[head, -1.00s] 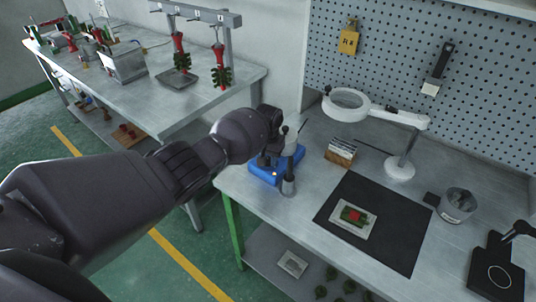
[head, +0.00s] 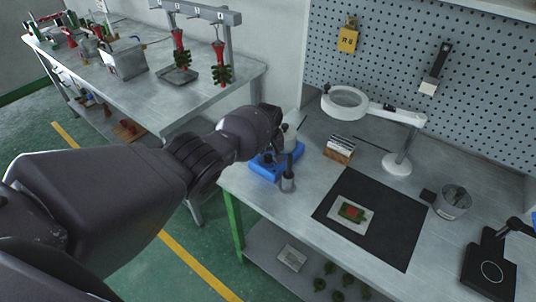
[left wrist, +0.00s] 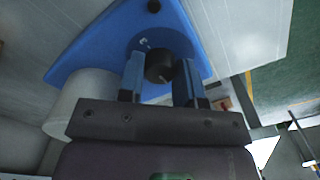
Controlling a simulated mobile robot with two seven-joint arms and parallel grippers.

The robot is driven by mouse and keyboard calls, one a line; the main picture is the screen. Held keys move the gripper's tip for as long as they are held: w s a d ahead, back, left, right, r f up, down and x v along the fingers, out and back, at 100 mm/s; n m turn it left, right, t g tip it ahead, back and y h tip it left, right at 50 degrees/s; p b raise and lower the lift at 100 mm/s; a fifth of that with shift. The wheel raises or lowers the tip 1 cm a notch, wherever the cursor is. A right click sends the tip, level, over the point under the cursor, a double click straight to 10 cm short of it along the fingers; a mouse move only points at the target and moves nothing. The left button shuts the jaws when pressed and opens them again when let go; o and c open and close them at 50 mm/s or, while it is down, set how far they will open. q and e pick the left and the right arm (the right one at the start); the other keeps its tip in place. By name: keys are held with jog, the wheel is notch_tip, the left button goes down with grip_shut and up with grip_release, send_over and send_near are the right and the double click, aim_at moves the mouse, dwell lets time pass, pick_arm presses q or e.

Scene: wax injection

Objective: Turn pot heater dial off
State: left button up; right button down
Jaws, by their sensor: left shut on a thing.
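The pot heater (head: 268,168) is a blue base at the left end of the workbench, with a pale pot (head: 290,135) on it; my left arm partly covers both. In the left wrist view the blue heater body (left wrist: 95,50) fills the upper middle, and the pale pot (left wrist: 80,105) is at left. The black round dial (left wrist: 160,66) sits on its face between the two fingers of my left gripper (left wrist: 160,75). The gripper is shut on the dial. My right gripper is not in view.
A black mat (head: 375,235) with a small tray, a magnifier lamp (head: 345,103), a small rack (head: 340,149) and a metal can (head: 452,203) are further right. A second table (head: 150,85) stands behind.

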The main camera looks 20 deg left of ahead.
aim_at(268, 156)
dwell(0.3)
pick_arm(q)
jog(key=o, duration=0.9)
jog(key=shift+o, duration=0.2)
jog(key=shift+r, duration=0.15)
jog(key=shift+r, duration=0.25)
notch_tip(268, 156, up, 8)
jog(key=shift+r+p, duration=0.2)
jog(key=shift+p, duration=0.7)
jog(key=shift+r, duration=0.8)
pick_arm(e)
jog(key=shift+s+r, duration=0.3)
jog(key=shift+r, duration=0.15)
